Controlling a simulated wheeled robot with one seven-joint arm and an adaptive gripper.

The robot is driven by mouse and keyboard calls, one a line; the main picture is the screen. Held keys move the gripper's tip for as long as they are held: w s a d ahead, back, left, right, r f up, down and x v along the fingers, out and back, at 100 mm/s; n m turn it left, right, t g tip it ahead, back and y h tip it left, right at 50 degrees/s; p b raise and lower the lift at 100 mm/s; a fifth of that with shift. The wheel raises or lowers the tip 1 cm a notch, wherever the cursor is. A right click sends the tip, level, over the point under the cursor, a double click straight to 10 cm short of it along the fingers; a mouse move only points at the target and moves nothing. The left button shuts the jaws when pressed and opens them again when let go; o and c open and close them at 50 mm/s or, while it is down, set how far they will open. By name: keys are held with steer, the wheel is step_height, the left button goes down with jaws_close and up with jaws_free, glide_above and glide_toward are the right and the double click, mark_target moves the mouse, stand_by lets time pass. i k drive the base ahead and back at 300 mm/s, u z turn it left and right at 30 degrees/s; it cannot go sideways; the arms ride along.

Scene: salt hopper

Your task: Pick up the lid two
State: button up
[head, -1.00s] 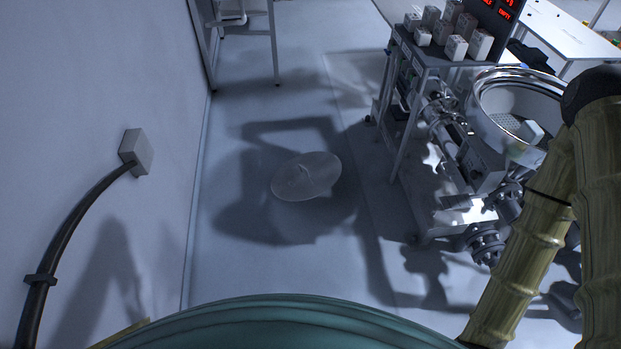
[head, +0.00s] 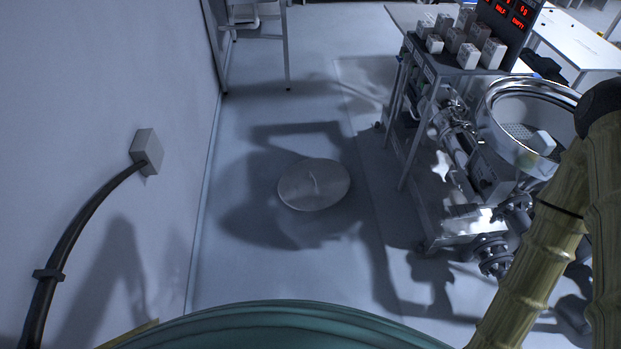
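A round, flat grey lid (head: 314,185) with a thin raised handle in its middle lies on the floor, in the centre of the head view. It lies apart from the wall and from the machine on the right, inside a broad shadow. My gripper is not in the picture; only part of my arm shows at the right edge.
A wheeled machine with an open metal hopper (head: 524,122) stands on the right, with a white block inside. Several small boxes (head: 468,55) stand on the cart top (head: 428,62). A wall box (head: 146,151) with a black cable is on the left. Floor around the lid is clear.

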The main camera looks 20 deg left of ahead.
mark_target(314, 184)
steer(key=u, duration=0.6)
steer(key=i, duration=0.65)
steer(key=u, duration=0.8)
steer(key=i, duration=1.55)
steer(key=z, duration=0.45)
